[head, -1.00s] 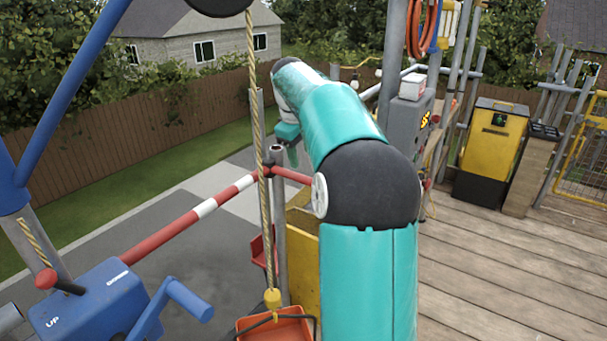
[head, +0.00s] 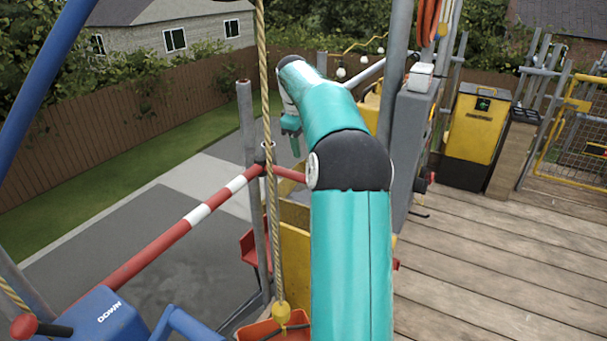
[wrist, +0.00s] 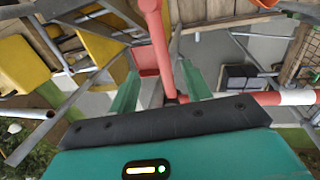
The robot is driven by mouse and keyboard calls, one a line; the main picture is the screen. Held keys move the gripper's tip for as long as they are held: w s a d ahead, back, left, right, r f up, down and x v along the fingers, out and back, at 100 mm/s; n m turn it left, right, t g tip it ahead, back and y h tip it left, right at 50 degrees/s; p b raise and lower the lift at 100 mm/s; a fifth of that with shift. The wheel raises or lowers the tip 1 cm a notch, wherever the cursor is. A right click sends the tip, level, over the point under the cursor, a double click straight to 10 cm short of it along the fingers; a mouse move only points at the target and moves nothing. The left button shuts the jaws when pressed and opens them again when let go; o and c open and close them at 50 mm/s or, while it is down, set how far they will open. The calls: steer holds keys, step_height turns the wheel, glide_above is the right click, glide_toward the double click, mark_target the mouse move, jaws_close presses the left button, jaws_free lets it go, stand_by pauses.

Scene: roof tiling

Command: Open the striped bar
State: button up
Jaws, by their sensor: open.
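The striped bar (head: 188,223) is red with white bands. In the head view it slants from the lower left up to a grey post (head: 262,215), and a plain red part continues past the post. My gripper (head: 290,128) is beyond the bar there, above the paving, partly hidden behind my arm. In the wrist view my open gripper (wrist: 160,85) has its two green fingers on either side of a red bar part that runs up the picture. Contact cannot be told. The striped length (wrist: 290,98) leads off to the right in that view.
A rope (head: 270,150) hangs to an orange tray (head: 272,331) near the post. A blue hoist box (head: 105,318) with a crank is at lower left. A yellow bin (head: 480,135) stands on the plank deck (head: 480,270), which has free room.

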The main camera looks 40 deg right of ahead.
steer(key=d+f, duration=0.1)
steer(key=f, duration=0.7)
steer(key=d+f, duration=0.1)
steer(key=f, duration=0.3)
steer(key=shift+w+d+f, duration=0.25)
steer(key=shift+w+d, duration=0.05)
steer(key=shift+w, duration=0.05)
jaws_close()
